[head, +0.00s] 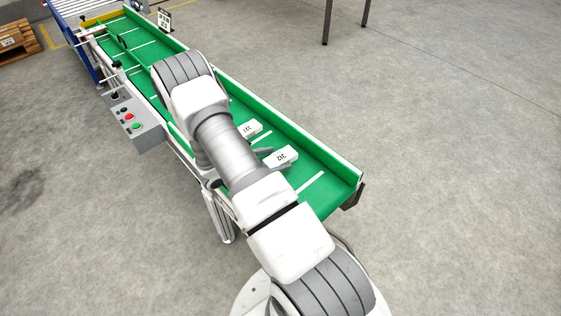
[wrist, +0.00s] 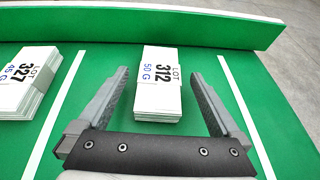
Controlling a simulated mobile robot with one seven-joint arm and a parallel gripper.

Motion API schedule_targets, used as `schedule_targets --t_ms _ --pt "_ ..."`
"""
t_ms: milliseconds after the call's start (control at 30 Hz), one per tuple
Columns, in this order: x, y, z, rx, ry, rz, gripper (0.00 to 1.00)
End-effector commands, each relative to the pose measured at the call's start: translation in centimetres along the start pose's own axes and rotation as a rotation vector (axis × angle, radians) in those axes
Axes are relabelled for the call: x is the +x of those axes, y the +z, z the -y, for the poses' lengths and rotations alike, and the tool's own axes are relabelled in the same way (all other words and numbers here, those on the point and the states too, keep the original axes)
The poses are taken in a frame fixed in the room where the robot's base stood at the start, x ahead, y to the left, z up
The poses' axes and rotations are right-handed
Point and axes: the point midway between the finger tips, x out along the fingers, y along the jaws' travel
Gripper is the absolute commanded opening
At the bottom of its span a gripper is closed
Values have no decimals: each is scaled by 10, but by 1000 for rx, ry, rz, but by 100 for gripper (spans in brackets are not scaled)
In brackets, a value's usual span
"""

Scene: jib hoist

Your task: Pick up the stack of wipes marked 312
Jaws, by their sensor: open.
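The stack of wipes marked 312 (wrist: 158,88) is a white block of layered sheets with a grey band, lying on the green conveyor belt. Its label reads LOT 312, 50 G. It also shows in the head view (head: 281,157), just beyond my arm. My gripper (wrist: 161,80) is open in the wrist view, with one finger to the left of the stack and one to the right. Gaps show between the fingers and the stack's sides. In the head view my arm hides most of the gripper.
A similar stack marked 327 (wrist: 27,82) lies to the left on the belt (wrist: 90,95), past a white line. A green side wall (wrist: 150,27) runs behind the stacks. A grey control box (head: 132,118) with buttons stands at the conveyor's near side. The belt's end is at right.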

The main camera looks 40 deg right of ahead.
Motion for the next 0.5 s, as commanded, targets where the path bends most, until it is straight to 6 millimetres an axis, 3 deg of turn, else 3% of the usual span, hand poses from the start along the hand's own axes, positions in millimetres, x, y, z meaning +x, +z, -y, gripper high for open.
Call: schedule_targets --t_ms 133,433,500 --pt "21 -2 0 1 -1 0 100" --pt "26 0 0 0 1 0 100" --pt "26 0 0 0 1 0 91"
